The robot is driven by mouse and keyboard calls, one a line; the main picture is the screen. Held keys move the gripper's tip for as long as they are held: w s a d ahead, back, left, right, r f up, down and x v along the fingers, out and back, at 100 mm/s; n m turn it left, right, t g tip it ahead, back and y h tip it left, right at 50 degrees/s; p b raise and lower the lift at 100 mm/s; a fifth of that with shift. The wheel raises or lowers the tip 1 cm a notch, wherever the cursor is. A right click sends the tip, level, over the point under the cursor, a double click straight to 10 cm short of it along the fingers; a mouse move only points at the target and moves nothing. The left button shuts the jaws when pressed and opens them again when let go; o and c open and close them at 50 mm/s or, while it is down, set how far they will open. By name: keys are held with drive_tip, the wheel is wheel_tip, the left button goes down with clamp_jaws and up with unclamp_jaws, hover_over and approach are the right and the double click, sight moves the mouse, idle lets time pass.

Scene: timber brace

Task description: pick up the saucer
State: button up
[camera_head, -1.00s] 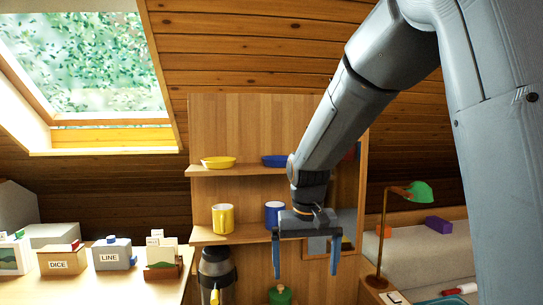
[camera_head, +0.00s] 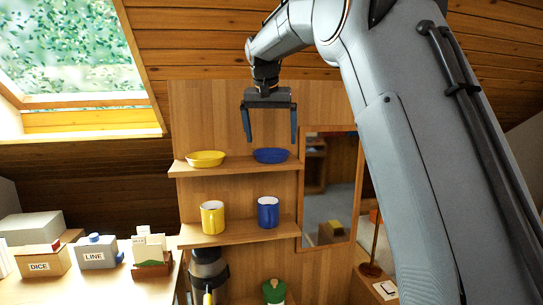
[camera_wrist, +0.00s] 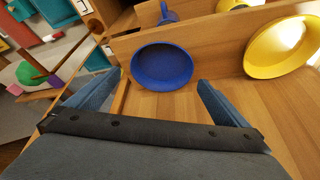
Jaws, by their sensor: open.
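A blue saucer (camera_head: 271,156) and a yellow saucer (camera_head: 206,159) lie on the upper shelf, the blue one to the right. My gripper (camera_head: 270,140) is open and empty, pointing down, with its fingertips just above the blue saucer in the head view. In the wrist view the blue saucer (camera_wrist: 163,66) shows beyond and between the two fingers, apart from them. The yellow saucer (camera_wrist: 284,46) is at the upper right there, partly cut off by the frame edge.
The upper shelf (camera_head: 236,170) is fixed to a wooden back panel. A yellow mug (camera_head: 212,217) and a blue mug (camera_head: 268,213) stand on the lower shelf (camera_head: 238,236). A mirror (camera_head: 329,190) is at the right. Labelled boxes stand on a desk at left.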

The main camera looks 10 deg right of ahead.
sight(271, 149)
drive_tip(key=shift+w+a+f+p, duration=0.1)
drive_tip(key=shift+w+f+p, duration=0.1)
drive_tip(key=shift+f+p, duration=0.4)
drive_tip(key=shift+p+x, duration=0.75)
drive_tip(key=shift+x, duration=1.55)
drive_tip(key=shift+s, duration=0.1)
drive_tip(key=c, duration=0.8)
drive_tip(key=shift+c, duration=0.2)
drive_tip(key=shift+r+b, duration=0.15)
drive_tip(key=shift+b, duration=0.15)
